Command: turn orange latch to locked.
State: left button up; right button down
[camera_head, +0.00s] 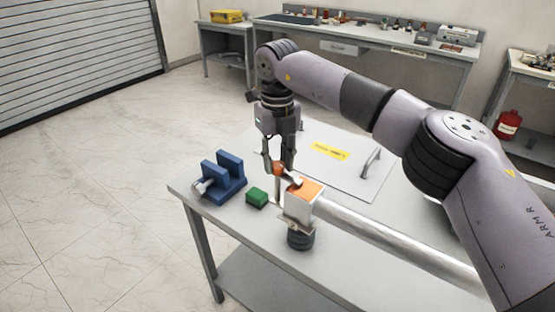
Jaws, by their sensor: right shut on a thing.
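The orange latch (279,169) sits at the end of a metal shaft on top of a grey box-shaped fitting (299,208) with an orange top (306,188). My right gripper (278,168) points down from above and is shut on the latch, its fingers on either side of it. The fingers partly hide the latch, so its exact angle is hard to tell. A long silver tube (400,240) runs from the fitting to the lower right. A dark round base (300,239) is under the fitting. My left gripper is not in view.
A blue vise-like block (229,172) and a green block (257,197) stand left of the fitting on the grey table (235,217). A plate with a yellow label (330,150) and handles lies behind. My right arm spans the right side. Benches stand far back.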

aim_at(278, 164)
jog(key=shift+r, duration=0.15)
jog(key=c, duration=1.2)
grip_release()
notch_tip(278, 164, up, 12)
jog(key=shift+f, duration=0.1)
